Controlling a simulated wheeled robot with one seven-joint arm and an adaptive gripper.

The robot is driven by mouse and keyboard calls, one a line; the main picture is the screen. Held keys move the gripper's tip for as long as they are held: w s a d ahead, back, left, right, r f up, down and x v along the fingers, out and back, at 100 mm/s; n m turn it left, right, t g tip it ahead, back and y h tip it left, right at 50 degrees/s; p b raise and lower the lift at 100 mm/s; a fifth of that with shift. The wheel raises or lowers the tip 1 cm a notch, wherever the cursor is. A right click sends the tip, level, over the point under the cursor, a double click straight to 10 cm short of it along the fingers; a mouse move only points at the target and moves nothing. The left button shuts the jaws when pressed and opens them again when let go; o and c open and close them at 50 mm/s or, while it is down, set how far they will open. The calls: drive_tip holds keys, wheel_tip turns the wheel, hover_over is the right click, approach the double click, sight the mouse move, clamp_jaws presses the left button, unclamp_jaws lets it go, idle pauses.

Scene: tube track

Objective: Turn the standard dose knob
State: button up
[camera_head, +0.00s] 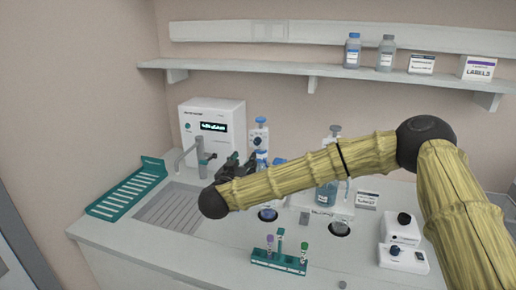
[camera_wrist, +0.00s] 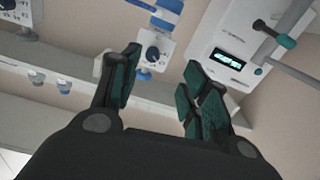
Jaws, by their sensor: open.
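Two dispensers with dose knobs stand on the bench: a blue-topped dispenser (camera_head: 260,133) and a grey-topped dispenser (camera_head: 334,141) to its right, partly behind my arm. I cannot read which one is marked standard. In the wrist view, the blue-topped dispenser's white body (camera_wrist: 143,42) carries a round dark knob (camera_wrist: 152,53) on its dial face. The grey-topped dispenser is only partly visible at the top left corner. My gripper (camera_wrist: 164,76) is open and empty, its fingers apart from the knob. In the head view my gripper (camera_head: 234,168) is just left of the blue-topped dispenser.
A white purifier unit (camera_head: 215,127) with a lit display stands behind a tap and sink (camera_head: 167,210). A teal rack (camera_head: 127,190) is at left. A tube rack (camera_head: 278,259) sits at the front. Small devices (camera_head: 402,258) stand at right. A shelf (camera_head: 270,70) runs above.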

sight(256, 142)
drive_tip(key=shift+h, duration=0.3)
drive_tip(key=p+x, duration=0.1)
drive_tip(key=x, duration=0.1)
drive_tip(key=r+p+x, duration=0.1)
drive_tip(key=x, duration=0.2)
drive_tip(key=p+x, duration=0.1)
drive_tip(key=x, duration=0.2)
drive_tip(key=shift+w+d+r, duration=0.2)
drive_tip(key=shift+d+r, duration=0.05)
drive_tip(key=shift+w+d+r+p, duration=0.25)
drive_tip(key=shift+w+r+p, duration=0.1)
drive_tip(key=shift+w, duration=0.15)
drive_tip(key=shift+w+d+f, duration=0.1)
drive_tip(key=shift+w+f, duration=0.25)
drive_tip(key=shift+w, duration=0.3)
drive_tip(key=shift+s+r, duration=0.15)
drive_tip(key=shift+c, duration=0.7)
clamp_jaws()
